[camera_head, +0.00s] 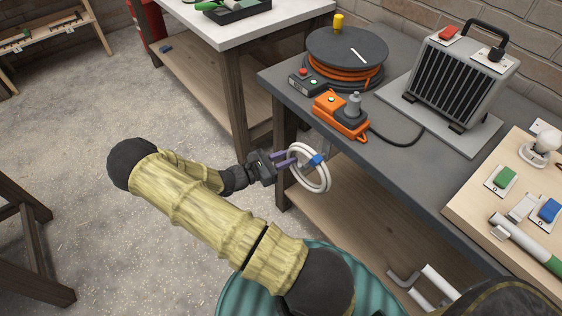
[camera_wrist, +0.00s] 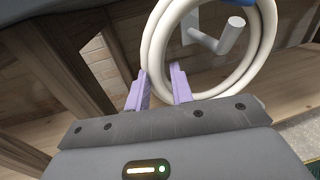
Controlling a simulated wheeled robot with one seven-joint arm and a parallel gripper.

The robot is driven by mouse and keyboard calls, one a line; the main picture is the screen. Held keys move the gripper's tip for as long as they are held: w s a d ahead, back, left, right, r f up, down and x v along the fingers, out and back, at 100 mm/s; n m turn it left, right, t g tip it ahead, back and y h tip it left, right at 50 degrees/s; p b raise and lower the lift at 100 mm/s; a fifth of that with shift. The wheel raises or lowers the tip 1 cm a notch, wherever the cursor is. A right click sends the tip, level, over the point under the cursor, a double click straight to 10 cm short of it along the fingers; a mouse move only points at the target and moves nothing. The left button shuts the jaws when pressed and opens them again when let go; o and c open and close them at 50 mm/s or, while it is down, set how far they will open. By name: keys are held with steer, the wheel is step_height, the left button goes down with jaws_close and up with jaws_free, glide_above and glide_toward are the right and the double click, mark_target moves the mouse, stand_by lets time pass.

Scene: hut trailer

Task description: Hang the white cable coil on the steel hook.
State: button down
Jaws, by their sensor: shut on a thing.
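The white cable coil (camera_head: 325,179) is a ring with a blue tie, held in the air beside the grey workbench's front edge. My gripper (camera_head: 286,158) is shut on its near-left side. In the wrist view, the purple fingers (camera_wrist: 161,84) pinch the lower left of the coil (camera_wrist: 268,45). The steel hook (camera_wrist: 222,42), a grey bent peg with an upturned end, shows within the coil's opening. I cannot tell whether the peg passes through the ring or stands behind it. In the head view the hook is mostly hidden behind the coil.
The grey workbench (camera_head: 291,97) holds an orange cable reel (camera_head: 345,62), an orange socket block (camera_head: 341,117) and a heater (camera_head: 459,78). A wooden lower shelf (camera_head: 345,210) lies below. A white-topped bench (camera_head: 236,34) stands behind left. Open floor lies at left.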

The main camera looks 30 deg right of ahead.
steer(key=shift+d, duration=0.9)
steer(key=shift+d+f+b, duration=0.2)
steer(key=shift+f+b, duration=0.8)
steer(key=shift+f, duration=0.85)
steer(key=c, duration=1.1)
jaws_free()
steer(key=shift+w, duration=0.1)
steer(key=a, duration=0.5)
steer(key=w+a, duration=0.1)
steer(key=a, duration=1.1)
steer(key=shift+w+a+r, duration=0.2)
steer(key=shift+w, duration=0.15)
steer(key=shift+d, duration=0.1)
